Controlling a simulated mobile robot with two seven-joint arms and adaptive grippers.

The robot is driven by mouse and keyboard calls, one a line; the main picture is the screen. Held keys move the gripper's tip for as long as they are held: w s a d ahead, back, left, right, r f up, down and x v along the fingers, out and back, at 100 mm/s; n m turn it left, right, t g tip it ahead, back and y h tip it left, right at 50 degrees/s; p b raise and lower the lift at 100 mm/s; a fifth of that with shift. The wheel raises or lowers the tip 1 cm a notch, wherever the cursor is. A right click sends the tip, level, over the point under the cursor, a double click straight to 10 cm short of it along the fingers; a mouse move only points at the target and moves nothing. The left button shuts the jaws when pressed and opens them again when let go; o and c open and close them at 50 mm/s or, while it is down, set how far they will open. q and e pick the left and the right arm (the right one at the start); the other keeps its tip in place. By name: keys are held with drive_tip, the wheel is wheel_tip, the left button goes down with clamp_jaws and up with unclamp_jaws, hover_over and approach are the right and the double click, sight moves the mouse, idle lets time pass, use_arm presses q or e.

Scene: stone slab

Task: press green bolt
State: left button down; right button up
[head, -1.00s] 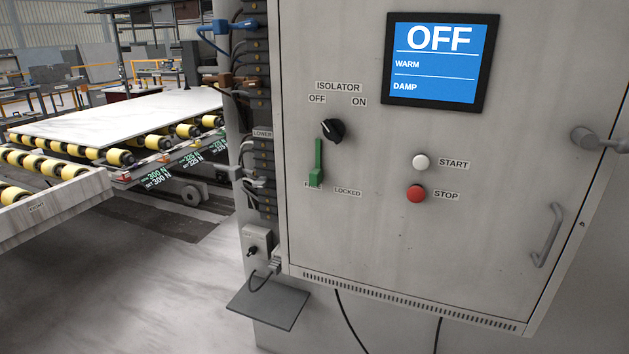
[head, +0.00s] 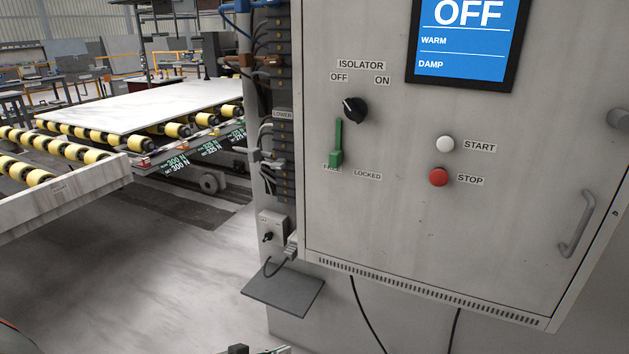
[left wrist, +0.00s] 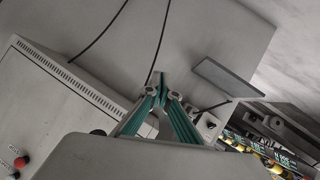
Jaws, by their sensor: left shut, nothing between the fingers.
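The green bolt (head: 338,143) is an upright green bar with a thicker lower end, on the cabinet door below the black isolator knob (head: 355,110). Its lower end covers part of the FREE label; the LOCKED label is to the right. Only a small part of my left gripper (head: 258,350) shows at the bottom edge of the head view, low and well away from the bolt. In the left wrist view its green-sided fingers (left wrist: 158,80) meet at the tips, shut and empty. The bolt cannot be made out there. My right gripper is not in view.
The cabinet door bears a white START button (head: 445,144), a red STOP button (head: 438,177), a screen reading OFF (head: 464,40) and a handle (head: 577,224). A grey shelf (head: 283,291) juts out at lower left. Roller tables with a pale slab (head: 150,105) stand left.

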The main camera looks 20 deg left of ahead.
use_arm(q)
drive_tip(key=w+a+r+n+h+b, duration=0.2)
drive_tip(key=w+a+r, duration=0.3)
drive_tip(key=r, duration=0.5)
drive_tip(key=w+a+r+n+h+b, duration=0.2)
drive_tip(key=w+r+n, duration=0.1)
drive_tip(key=w+r, duration=0.6)
drive_tip(key=s+a+r+n+h+b, duration=0.1)
drive_tip(key=r+h, duration=0.1)
drive_tip(key=r, duration=1.1)
drive_tip(key=s+a+r+n+h+b, duration=0.1)
drive_tip(key=a+r+h, duration=0.1)
drive_tip(key=r, duration=1.1)
drive_tip(key=shift+s+n+t+h+b, duration=0.25)
drive_tip(key=shift+n+t+h+b, duration=0.05)
drive_tip(key=shift+n+t+b, duration=0.1)
drive_tip(key=shift+w, duration=0.1)
